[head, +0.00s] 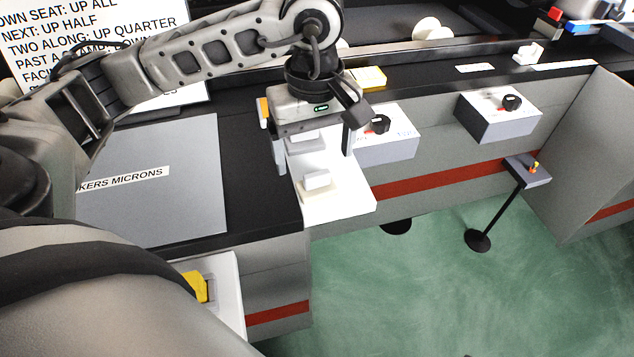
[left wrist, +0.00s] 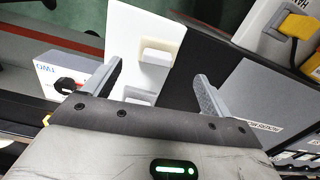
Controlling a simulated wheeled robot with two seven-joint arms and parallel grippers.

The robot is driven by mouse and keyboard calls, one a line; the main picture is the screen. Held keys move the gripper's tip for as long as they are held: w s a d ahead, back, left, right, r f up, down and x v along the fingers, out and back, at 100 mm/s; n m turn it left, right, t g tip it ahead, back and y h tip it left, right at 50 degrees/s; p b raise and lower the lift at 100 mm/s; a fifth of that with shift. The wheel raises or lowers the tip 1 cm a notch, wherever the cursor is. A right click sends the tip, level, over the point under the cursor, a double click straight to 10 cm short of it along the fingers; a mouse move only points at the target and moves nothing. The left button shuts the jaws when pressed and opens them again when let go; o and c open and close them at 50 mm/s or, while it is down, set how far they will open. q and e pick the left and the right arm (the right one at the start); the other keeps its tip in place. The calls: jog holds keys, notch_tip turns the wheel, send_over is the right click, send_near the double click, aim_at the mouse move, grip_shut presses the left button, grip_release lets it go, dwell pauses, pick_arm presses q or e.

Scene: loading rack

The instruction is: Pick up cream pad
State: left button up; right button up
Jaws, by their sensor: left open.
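The cream pad (head: 317,179) is a small pale block on a white board (head: 345,197) near the board's front edge. In the left wrist view the cream pad (left wrist: 162,52) lies beyond the fingertips, between their lines. A second whitish block (head: 306,141) sits farther back on the same board, partly hidden by my gripper. My left gripper (head: 315,160) is open above the board, fingers pointing down, with nothing between them. It also shows open in the left wrist view (left wrist: 160,82). My right gripper is not in view.
A grey panel (head: 165,210) lies left of the board. Boxes with black knobs (head: 400,148) (head: 498,115) stand to the right. A yellow block (head: 368,77) is behind. A yellow piece (head: 195,287) sits on a white board at lower left. Green floor is open in front.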

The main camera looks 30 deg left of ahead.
aim_at(316, 172)
pick_arm(q)
jog(key=shift+w+f+p, duration=0.15)
jog(key=shift+f+p, duration=0.1)
jog(key=shift+f, duration=1.2)
jog(key=shift+w+f+p, duration=0.15)
jog(key=shift+f+p, duration=0.05)
jog(key=shift+f, duration=1.25)
jog(key=c, duration=1.1)
